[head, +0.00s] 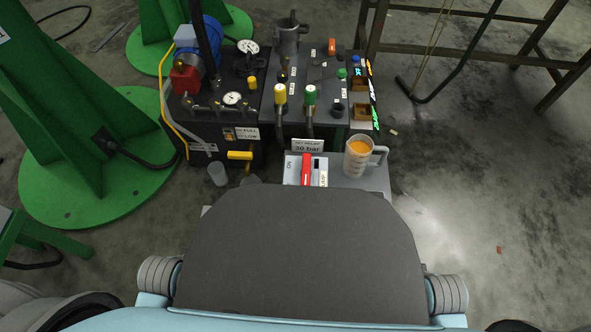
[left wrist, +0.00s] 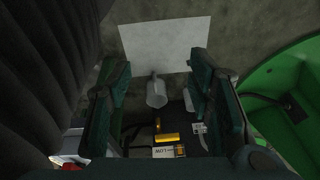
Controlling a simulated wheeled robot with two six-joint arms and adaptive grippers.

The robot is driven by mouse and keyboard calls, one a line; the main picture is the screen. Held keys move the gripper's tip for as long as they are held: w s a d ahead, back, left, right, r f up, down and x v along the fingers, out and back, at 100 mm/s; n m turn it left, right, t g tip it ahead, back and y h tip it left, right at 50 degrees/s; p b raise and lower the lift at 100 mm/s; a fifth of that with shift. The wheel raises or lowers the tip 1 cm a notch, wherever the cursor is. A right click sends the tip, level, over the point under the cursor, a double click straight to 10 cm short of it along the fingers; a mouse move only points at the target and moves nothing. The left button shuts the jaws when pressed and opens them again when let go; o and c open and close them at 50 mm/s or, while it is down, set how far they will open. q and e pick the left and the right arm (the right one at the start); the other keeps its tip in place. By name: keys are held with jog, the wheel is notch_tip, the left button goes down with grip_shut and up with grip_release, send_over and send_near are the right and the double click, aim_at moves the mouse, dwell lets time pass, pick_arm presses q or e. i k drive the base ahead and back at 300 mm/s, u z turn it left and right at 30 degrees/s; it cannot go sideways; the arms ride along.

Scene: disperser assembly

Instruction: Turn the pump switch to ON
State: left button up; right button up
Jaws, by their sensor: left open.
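The pump switch (head: 306,169) is a red lever on a pale box at the front of the bench, with an "ON" label on its left and a "PUMP" label on its right. In the left wrist view, a red and white patch (left wrist: 70,163) at the lower left edge may be this switch; it is mostly cut off. My left gripper (left wrist: 160,68) shows only in the left wrist view, with its two dark fingers wide apart and nothing between them. It hangs over the area of a clear cup (left wrist: 157,93) and a yellow handle (left wrist: 167,138). My right gripper is in neither view.
A measuring jug (head: 359,157) with orange liquid stands right of the switch. A "30 bar" sign (head: 307,146) stands behind it. Yellow (head: 280,95) and green (head: 310,95) valve knobs rise further back. A yellow handle (head: 240,155) sticks out on the left.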

aim_at(305, 172)
jog(key=k, duration=1.1)
jog(key=z, duration=1.2)
jog(key=i, duration=0.95)
jog(key=u, duration=0.4)
jog(key=i, duration=0.85)
jog(key=u, duration=0.75)
